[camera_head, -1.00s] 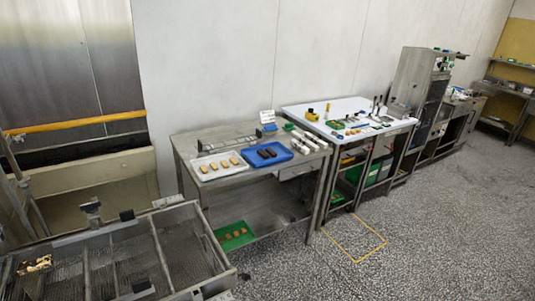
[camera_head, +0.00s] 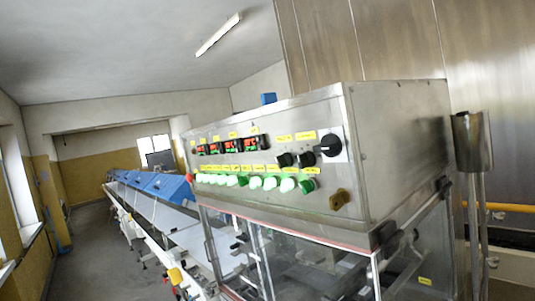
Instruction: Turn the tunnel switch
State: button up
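A steel control cabinet (camera_head: 410,150) fills the middle and right of the view, its sloped panel facing left. The panel carries a large black rotary knob (camera_head: 330,145) on a pale plate near its right edge. Two smaller black knobs, a left one (camera_head: 284,160) and a right one (camera_head: 305,158), sit beside it. Below is a row of green lit buttons or switches (camera_head: 255,183) under yellow labels. The labels are too small to read, so I cannot tell which control is the tunnel switch. My gripper is not in view.
Red-lit displays (camera_head: 232,146) line the panel's upper part. A brown-yellow fitting (camera_head: 340,199) sits at its lower right. Clear guard panels (camera_head: 300,262) are below. A conveyor with blue covers (camera_head: 160,187) runs back left. A steel post (camera_head: 472,140) stands right. Floor shows at left.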

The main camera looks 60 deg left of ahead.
aim_at(307, 186)
jog(key=u, duration=1.3)
